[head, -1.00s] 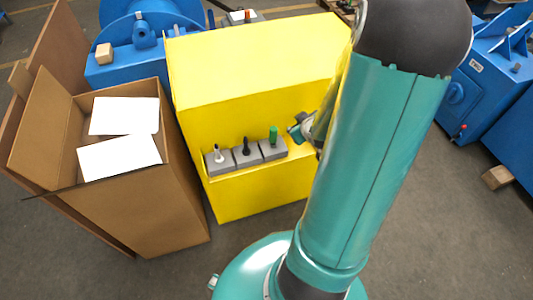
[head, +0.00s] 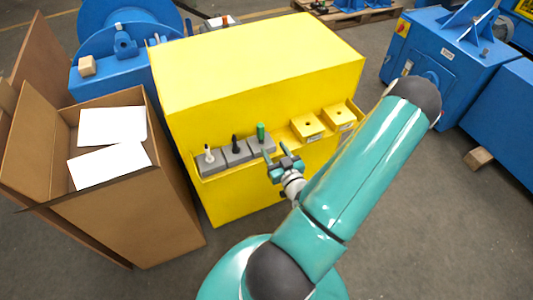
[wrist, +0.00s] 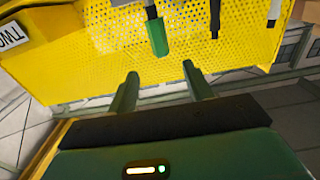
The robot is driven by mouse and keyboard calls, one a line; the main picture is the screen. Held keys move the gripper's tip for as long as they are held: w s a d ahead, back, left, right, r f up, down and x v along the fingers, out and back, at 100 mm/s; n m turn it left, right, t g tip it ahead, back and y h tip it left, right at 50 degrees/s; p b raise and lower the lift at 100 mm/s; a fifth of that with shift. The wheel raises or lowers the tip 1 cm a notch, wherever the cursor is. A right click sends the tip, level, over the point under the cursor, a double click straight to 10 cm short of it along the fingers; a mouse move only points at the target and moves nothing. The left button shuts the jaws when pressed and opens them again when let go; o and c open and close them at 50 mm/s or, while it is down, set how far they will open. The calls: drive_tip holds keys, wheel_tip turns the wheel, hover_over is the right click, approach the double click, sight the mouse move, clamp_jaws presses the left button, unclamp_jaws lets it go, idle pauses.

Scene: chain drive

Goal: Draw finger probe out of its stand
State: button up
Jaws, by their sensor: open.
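Three tools stand upright in grey stand blocks on the ledge of a yellow housing: a white-topped tool (head: 208,153), a black-handled tool (head: 235,143) and a green-handled tool (head: 261,131). I cannot tell by looks which is the finger probe. My gripper (head: 275,150) is open and empty, just in front of the green tool's stand block (head: 262,145). In the wrist view the green handle (wrist: 157,37) lies beyond and roughly between my spread fingertips (wrist: 160,69), apart from them. The black handle (wrist: 214,18) and white tool (wrist: 273,12) are to its right.
The yellow housing (head: 265,65) rises behind the ledge. Two yellow blocks with holes (head: 307,127) sit on the ledge to the right. An open cardboard box (head: 150,205) with white sheets stands at left.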

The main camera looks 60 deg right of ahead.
sight(258, 124)
drive_tip(key=x, duration=1.3)
drive_tip(key=shift+w+d+r, duration=0.1)
drive_tip(key=shift+w+d, duration=0.15)
drive_tip(key=shift+w, duration=0.05)
clamp_jaws()
drive_tip(key=shift+r, duration=4.55)
